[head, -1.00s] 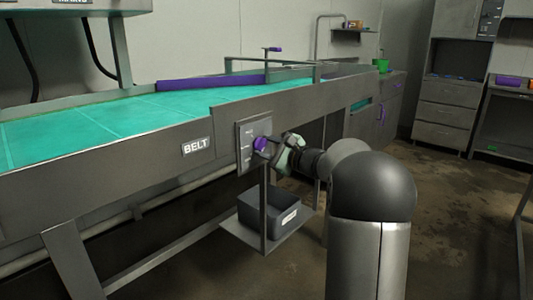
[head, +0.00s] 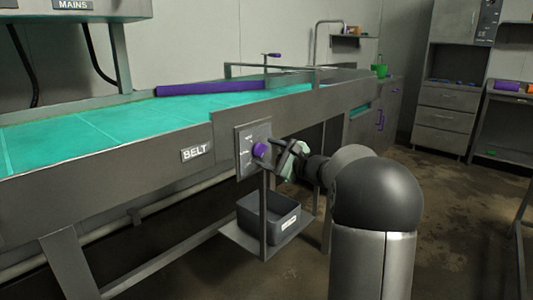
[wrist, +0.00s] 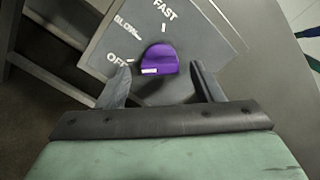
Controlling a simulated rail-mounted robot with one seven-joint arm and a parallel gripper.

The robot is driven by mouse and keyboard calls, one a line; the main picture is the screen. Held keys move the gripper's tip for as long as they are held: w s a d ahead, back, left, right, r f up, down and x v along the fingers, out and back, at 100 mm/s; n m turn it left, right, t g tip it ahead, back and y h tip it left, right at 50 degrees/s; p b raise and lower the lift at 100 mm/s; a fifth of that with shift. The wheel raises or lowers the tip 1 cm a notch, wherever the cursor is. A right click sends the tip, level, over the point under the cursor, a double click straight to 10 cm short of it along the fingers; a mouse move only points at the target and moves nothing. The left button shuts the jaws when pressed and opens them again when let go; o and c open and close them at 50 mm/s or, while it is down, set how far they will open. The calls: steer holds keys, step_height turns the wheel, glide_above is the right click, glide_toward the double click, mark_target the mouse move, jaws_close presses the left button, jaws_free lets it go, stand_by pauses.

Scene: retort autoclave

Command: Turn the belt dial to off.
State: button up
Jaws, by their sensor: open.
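The purple belt dial (head: 259,150) sits on a grey panel (head: 243,168) on the side of the belt conveyor, right of the BELT label (head: 195,153). In the wrist view the dial (wrist: 158,57) has a white mark low on its left, pointing left toward the OFF lettering (wrist: 118,60). SLOW is above OFF, and FAST is at the top. My gripper (wrist: 162,78) is open, one finger at the dial's lower left and the other at its lower right, with gaps between. In the head view my gripper (head: 279,150) is just right of the dial, apparently clear of it.
The turquoise belt (head: 90,128) runs above the panel, with a purple bar (head: 210,88) along it. A grey bin (head: 268,217) stands on a low shelf beneath the dial. A drawer cabinet (head: 445,105) is at the back right. Floor to the right is open.

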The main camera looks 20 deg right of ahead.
steer(key=p+v, duration=0.1)
steer(key=v, duration=1.4)
steer(key=shift+s+p, duration=0.3)
steer(key=shift+s, duration=0.1)
